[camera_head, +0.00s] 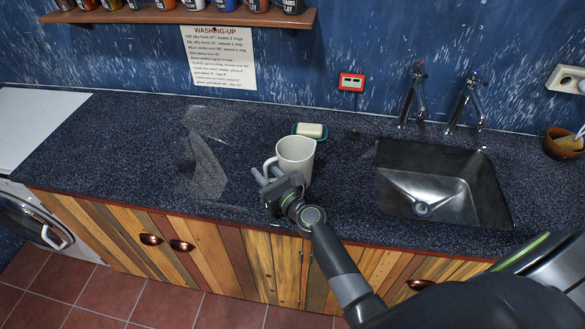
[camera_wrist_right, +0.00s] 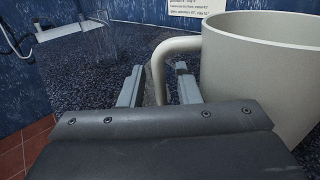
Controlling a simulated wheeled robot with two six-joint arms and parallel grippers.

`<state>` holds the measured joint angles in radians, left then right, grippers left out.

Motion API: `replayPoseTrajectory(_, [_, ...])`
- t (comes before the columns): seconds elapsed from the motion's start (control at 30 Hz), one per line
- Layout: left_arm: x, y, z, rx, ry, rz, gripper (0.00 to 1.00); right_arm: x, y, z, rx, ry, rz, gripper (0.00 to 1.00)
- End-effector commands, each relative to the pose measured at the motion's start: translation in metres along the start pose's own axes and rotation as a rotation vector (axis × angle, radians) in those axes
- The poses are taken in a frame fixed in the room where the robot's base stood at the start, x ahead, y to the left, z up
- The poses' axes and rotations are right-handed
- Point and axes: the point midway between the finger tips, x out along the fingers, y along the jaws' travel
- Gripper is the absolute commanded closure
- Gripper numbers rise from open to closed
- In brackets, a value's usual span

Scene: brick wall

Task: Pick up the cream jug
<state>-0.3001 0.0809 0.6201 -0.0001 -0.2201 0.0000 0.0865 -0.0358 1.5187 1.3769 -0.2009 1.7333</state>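The cream jug (camera_head: 296,154) stands upright on the dark speckled counter, left of the sink, with its handle on its left side. In the right wrist view the jug (camera_wrist_right: 262,72) fills the right side and its handle (camera_wrist_right: 160,65) curves down just beyond the fingers. My right gripper (camera_head: 268,175) is at the handle side of the jug, in front of it. In the wrist view the fingers (camera_wrist_right: 158,85) are apart, with the handle's lower part between or just beyond them; contact is not clear. My left gripper is not in view.
A soap bar in a green dish (camera_head: 310,130) lies right behind the jug. The steel sink (camera_head: 430,190) with two taps (camera_head: 415,95) is to the right. A brown bowl (camera_head: 562,145) stands at the far right.

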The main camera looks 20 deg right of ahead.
Motion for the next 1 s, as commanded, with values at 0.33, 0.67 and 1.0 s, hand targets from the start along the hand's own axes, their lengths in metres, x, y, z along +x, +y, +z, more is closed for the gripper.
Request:
replayPoseTrajectory(0.33, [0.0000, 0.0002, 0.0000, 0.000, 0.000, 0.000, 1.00, -0.0004, -0.0001, 0.0001, 0.000, 0.000, 0.000, 1.00])
replayPoseTrajectory(0.67, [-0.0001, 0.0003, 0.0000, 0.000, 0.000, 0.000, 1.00, -0.0002, -0.0002, 0.0012, -0.002, -0.002, 0.000, 1.00])
replayPoseTrajectory(1.0, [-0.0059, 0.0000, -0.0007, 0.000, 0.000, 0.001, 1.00, -0.0002, -0.0001, 0.0079, -0.002, -0.003, 0.000, 1.00])
